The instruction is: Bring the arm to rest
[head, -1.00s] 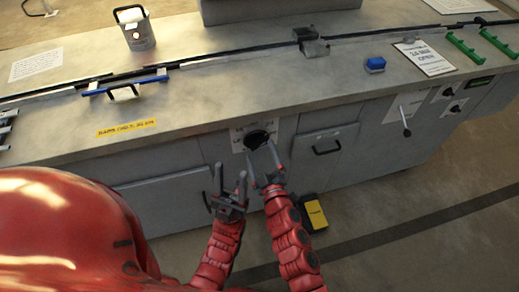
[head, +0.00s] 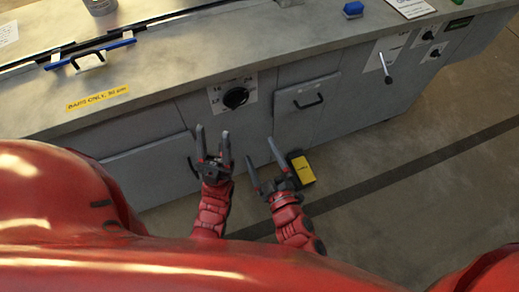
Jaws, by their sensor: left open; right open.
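My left gripper (head: 213,150) is open and empty, in front of the grey cabinet (head: 155,170) below the dial. My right gripper (head: 262,162) is open and empty, to the right of the left one, with its fingers spread wide. Both are close together, low in the head view, fingers pointing away from me. The black dial (head: 236,97) on its white marked plate sits on the cabinet front above them. Neither gripper appears to touch it. My red forearms run down from the grippers toward my body.
A yellow and black box (head: 301,167) lies on the floor just right of my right gripper. A door with a black handle (head: 308,102) and a lever (head: 384,68) are on the cabinet front. The floor at right is clear.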

